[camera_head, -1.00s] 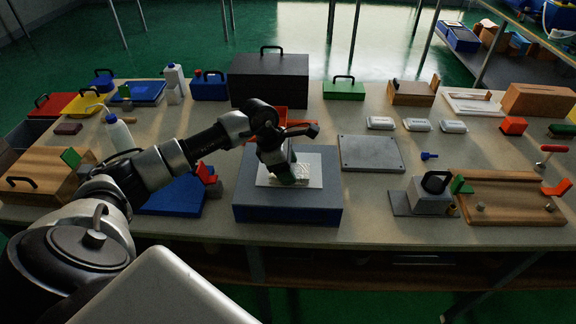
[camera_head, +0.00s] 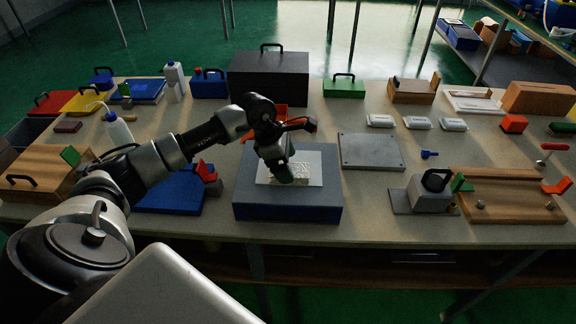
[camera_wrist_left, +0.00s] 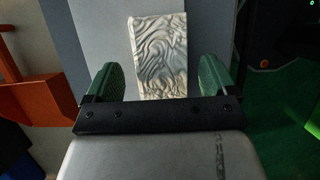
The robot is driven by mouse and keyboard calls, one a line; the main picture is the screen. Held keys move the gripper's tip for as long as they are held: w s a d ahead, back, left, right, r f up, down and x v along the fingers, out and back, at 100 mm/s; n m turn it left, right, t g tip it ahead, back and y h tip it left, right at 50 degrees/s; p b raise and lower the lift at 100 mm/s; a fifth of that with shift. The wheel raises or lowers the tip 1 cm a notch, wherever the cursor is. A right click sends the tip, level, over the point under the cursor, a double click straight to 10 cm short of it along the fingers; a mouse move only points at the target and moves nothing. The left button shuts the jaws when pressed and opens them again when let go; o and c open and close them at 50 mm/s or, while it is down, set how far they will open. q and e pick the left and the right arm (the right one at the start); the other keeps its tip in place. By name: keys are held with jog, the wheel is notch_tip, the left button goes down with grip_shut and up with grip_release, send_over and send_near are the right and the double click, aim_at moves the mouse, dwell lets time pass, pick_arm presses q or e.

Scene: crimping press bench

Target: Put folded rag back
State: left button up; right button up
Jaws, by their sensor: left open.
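The folded rag (camera_head: 301,170) is a pale, patterned rectangular pad lying on a light sheet on top of the blue-grey box. In the left wrist view the rag (camera_wrist_left: 160,50) shows wavy grey and cream lines. My left gripper (camera_head: 284,174) is over the box, right beside or above the rag. In the left wrist view its green fingertips (camera_wrist_left: 160,78) stand apart, one on each side of the rag's near part. Bare sheet shows between rag and fingers, so I see no grip. My right gripper is not in view.
The blue-grey box (camera_head: 287,212) carries the light sheet (camera_head: 316,171). A grey plate (camera_head: 370,153) lies to its right, a blue mat (camera_head: 170,195) to its left. An orange-red bin (camera_head: 292,115) and a dark toolbox (camera_head: 268,76) stand behind.

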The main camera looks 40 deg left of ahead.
pick_arm(q)
jog(key=b+v, duration=0.1)
jog(key=v, duration=0.9)
jog(key=shift+r, duration=0.35)
jog(key=shift+s+a, duration=0.1)
